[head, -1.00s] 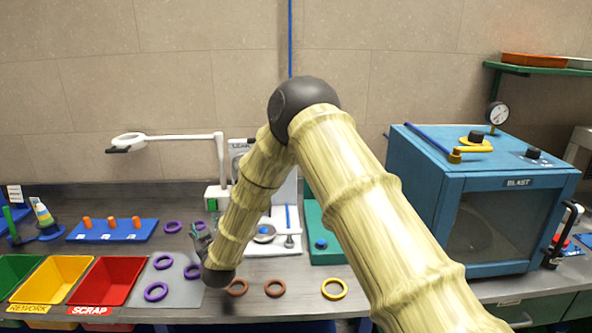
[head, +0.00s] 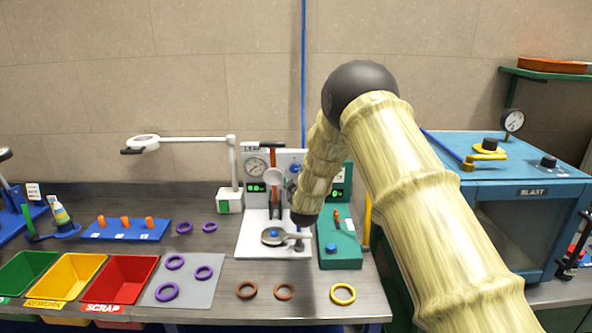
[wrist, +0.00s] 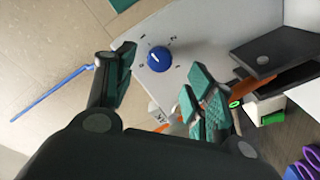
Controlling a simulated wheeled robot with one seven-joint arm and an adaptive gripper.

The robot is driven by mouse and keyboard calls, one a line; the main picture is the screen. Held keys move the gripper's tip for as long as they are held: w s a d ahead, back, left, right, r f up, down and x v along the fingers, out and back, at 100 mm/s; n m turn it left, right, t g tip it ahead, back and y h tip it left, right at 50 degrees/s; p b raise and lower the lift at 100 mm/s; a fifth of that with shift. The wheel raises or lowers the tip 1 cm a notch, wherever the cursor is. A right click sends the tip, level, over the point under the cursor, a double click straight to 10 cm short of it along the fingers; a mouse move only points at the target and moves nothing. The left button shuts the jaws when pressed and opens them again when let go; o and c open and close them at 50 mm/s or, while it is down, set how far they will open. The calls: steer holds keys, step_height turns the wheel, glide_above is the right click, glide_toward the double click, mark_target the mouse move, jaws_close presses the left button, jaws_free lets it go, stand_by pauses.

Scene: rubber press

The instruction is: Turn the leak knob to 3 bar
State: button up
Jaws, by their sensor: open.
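The leak knob (wrist: 158,58) is a round blue knob with a white pointer line, on the pale panel (wrist: 200,38) with small marks around it. My gripper (wrist: 161,63) is open in the wrist view, its teal-padded fingers framing the knob from either side. The knob looks a little beyond the fingertips, with no visible contact. My gripper (head: 291,184) is small and partly hidden by my arm there. The pointer's exact setting is too small to read.
A green fixture (head: 340,250) stands right of the tester, and the blue blast cabinet (head: 525,190) farther right. A white magnifier lamp (head: 185,141) reaches across on the left. Rings and coloured bins lie in front.

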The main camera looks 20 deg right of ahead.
mark_target(295, 171)
steer(key=shift+p+x, duration=0.95)
steer(key=shift+x, duration=2)
steer(key=c, duration=1)
steer(key=shift+f, duration=0.15)
steer(key=shift+c, duration=0.2)
